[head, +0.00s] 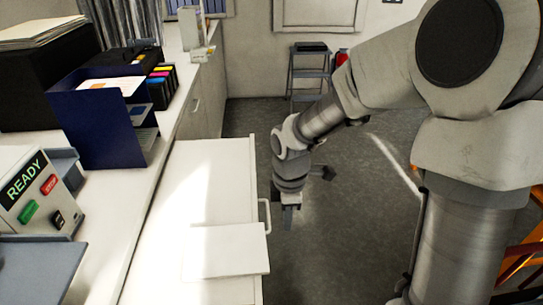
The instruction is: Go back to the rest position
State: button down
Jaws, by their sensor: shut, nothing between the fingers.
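My gripper (288,218) hangs at the end of my arm, pointing down over the grey floor. It is small in the view and looks shut and empty. It is just right of the metal handle (265,215) on the front of a pulled-out white drawer (205,170). A small gap seems to show between gripper and handle. My arm is bent, reaching out from the right side of the head view.
A white counter (110,240) runs along the left with a blue file holder (95,130), a box marked READY (35,190) and dark trays. A flat white piece (226,250) lies at the drawer's near end. A step stool (309,75) stands at the back. Floor between is clear.

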jog(key=s+d+r+m+t+h, duration=0.1)
jog(key=s+d+r+m+t, duration=0.1)
jog(key=r+m, duration=0.3)
jog(key=s+d+r+m+t, duration=0.1)
jog(key=s+d+r+m, duration=0.15)
jog(key=r, duration=0.55)
jog(key=s+d+r+m+t, duration=0.1)
jog(key=s+r+m, duration=0.1)
jog(key=s+m, duration=0.3)
jog(key=s+d+r+m+t+y, duration=0.1)
jog(key=s+r+m, duration=0.2)
jog(key=s+m, duration=0.2)
jog(key=shift+s+r+t, duration=0.15)
jog(key=shift+r+t, duration=0.05)
jog(key=shift+t, duration=0.1)
jog(key=shift+a, duration=0.1)
